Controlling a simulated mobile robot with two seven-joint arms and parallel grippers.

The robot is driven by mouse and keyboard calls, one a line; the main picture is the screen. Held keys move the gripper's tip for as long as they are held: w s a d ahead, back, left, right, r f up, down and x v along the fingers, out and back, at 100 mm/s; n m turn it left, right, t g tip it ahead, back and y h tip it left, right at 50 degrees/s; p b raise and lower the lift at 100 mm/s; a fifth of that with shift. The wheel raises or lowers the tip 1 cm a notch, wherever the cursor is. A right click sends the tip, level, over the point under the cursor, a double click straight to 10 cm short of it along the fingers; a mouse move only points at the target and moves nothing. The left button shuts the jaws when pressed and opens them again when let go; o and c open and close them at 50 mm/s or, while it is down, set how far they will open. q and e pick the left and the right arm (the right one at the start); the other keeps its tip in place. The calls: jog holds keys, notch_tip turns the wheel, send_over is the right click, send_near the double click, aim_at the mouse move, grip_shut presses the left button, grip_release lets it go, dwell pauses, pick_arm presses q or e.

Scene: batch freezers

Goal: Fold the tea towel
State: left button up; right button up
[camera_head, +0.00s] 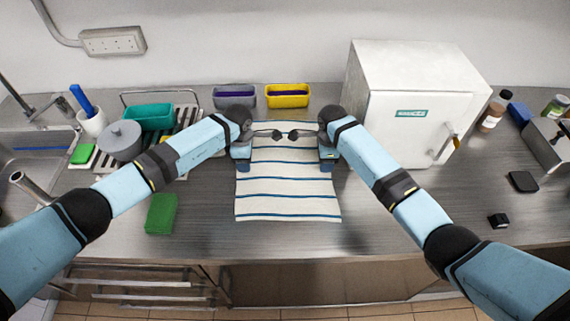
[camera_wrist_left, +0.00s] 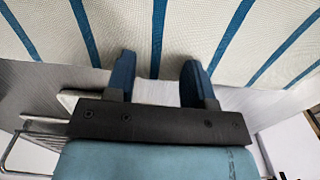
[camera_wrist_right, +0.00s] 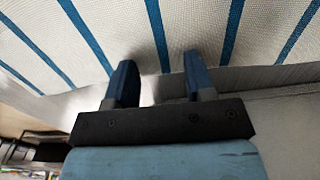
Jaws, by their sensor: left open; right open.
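The tea towel (camera_head: 287,204), white with blue stripes, lies spread out on the steel counter. It shows no fold. My left gripper (camera_head: 243,166) is open at the towel's left edge. In the left wrist view, the fingers of my left gripper (camera_wrist_left: 158,80) stand apart with the towel (camera_wrist_left: 275,30) edge between and beyond them. My right gripper (camera_head: 326,164) is open at the towel's right edge. In the right wrist view, the fingers of my right gripper (camera_wrist_right: 157,78) are apart at the towel (camera_wrist_right: 265,30) edge. Finger contact with the cloth is unclear.
A green sponge (camera_head: 161,214) lies left of the towel. A grey pot (camera_head: 121,141) and teal tub (camera_head: 150,117) are at the left. Purple (camera_head: 234,97) and yellow (camera_head: 288,96) containers stand behind. A white freezer (camera_head: 405,110) stands right. Counter in front of the towel is clear.

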pick_arm(q)
jog(key=shift+c, duration=0.7)
pick_arm(e)
jog(key=shift+c, duration=0.7)
pick_arm(q)
grip_shut()
pick_arm(e)
grip_shut()
